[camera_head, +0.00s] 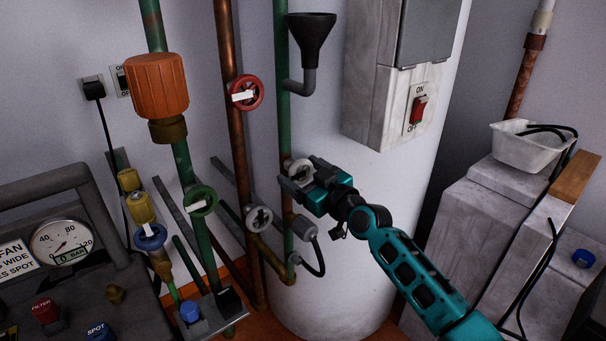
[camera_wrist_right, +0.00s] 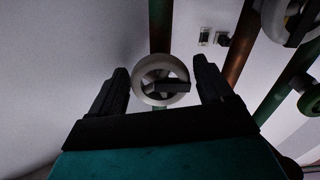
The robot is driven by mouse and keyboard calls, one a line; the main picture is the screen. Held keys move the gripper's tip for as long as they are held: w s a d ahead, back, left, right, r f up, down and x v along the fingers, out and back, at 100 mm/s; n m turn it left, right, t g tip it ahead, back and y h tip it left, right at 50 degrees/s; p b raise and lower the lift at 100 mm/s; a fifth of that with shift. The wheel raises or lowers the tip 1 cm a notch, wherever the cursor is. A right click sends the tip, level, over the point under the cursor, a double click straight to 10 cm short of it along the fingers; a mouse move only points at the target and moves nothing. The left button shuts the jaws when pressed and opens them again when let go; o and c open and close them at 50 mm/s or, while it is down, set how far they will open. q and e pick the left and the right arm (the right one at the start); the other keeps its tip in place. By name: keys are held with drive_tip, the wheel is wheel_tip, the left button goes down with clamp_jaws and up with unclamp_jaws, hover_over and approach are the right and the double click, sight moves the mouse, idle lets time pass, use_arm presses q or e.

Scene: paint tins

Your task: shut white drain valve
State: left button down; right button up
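A white handwheel valve (camera_head: 299,167) sits on the green pipe in front of the white tank, below the black funnel. My right gripper (camera_head: 303,177) is at this wheel and partly covers it. In the right wrist view the wheel (camera_wrist_right: 145,88), with a dark bar across its hub, shows between the two fingers of the right gripper (camera_wrist_right: 163,75). The fingers are open, with a gap on each side of the wheel. I cannot tell how deep the wheel lies between them. My left gripper is not in view.
A grey-white wheel (camera_head: 259,217) sits close by at lower left, on the copper pipe (camera_head: 236,140). A red wheel (camera_head: 245,93), a green wheel (camera_head: 202,200) and a black funnel (camera_head: 311,35) are also near. A switch box (camera_head: 385,100) hangs above right.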

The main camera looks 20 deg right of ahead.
drive_tip(key=c, duration=0.8)
drive_tip(key=shift+o, duration=0.2)
drive_tip(key=m, duration=0.4)
drive_tip(key=shift+p, duration=0.35)
drive_tip(key=m, duration=0.5)
drive_tip(key=shift+p, duration=0.35)
drive_tip(key=m, duration=0.5)
drive_tip(key=shift+a+r+p, duration=0.1)
drive_tip(key=shift+p, duration=0.2)
drive_tip(key=m, duration=0.2)
drive_tip(key=shift+s+m, duration=0.1)
drive_tip(key=shift+m, duration=0.2)
drive_tip(key=shift+m+p, duration=0.3)
drive_tip(key=shift+m, duration=0.3)
